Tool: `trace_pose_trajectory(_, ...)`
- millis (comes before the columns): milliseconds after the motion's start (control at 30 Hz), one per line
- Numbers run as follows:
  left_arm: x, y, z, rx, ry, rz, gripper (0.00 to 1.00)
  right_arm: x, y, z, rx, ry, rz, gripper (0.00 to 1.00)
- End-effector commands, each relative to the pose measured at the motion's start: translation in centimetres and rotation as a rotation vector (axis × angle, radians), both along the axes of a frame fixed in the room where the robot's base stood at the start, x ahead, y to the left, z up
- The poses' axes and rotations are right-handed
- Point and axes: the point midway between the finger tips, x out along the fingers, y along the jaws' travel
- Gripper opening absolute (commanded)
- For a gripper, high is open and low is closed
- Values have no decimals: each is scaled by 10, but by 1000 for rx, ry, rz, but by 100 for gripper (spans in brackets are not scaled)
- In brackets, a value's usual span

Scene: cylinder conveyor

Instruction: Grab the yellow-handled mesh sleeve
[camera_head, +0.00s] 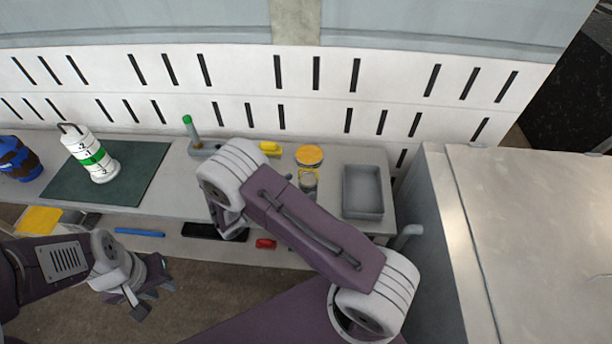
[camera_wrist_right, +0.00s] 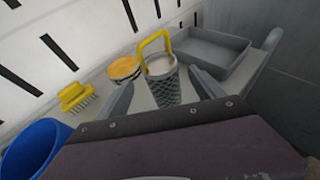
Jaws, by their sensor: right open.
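The mesh sleeve (camera_wrist_right: 165,88) stands upright on the bench in the right wrist view, a grey lattice cylinder with a yellow looped handle and a pale top. In the head view the sleeve (camera_head: 308,180) is partly hidden behind my right arm. My right gripper (camera_wrist_right: 162,95) is open, with one finger to each side of the sleeve in the wrist picture; contact is not visible. In the head view my right arm hides its fingers. My left gripper (camera_head: 150,288) hangs at lower left, away from the sleeve; its jaw opening is unclear.
A yellow-topped tin (camera_wrist_right: 125,68) and a yellow brush (camera_wrist_right: 74,97) are left of the sleeve. A grey tray (camera_wrist_right: 218,48) is close behind right. A blue container (camera_wrist_right: 35,150) is at lower left. A white-and-green cylinder (camera_head: 92,155) stands on a green mat (camera_head: 140,165).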

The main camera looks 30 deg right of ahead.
Motion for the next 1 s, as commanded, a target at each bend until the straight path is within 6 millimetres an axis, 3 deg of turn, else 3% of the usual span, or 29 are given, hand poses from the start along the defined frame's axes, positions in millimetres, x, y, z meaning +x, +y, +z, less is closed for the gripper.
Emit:
trace_pose_trajectory(200, 0, 0, 4, 0, 0, 0, 29, 9, -28, -11, 1, 1, -5, 79)
trace_pose_trajectory(433, 0, 0, 6, 0, 0, 0, 29, 14, -39, -16, 3, -1, -6, 79)
trace_pose_trajectory(667, 0, 0, 11, 0, 0, 0, 29, 28, -74, -30, 3, 1, -7, 79)
trace_pose_trajectory(933, 0, 0, 11, 0, 0, 0, 29, 30, -79, -33, 3, 0, -4, 79)
trace_pose_trajectory(1000, 0, 0, 11, 0, 0, 0, 29, 30, -79, -33, 3, 0, -4, 62)
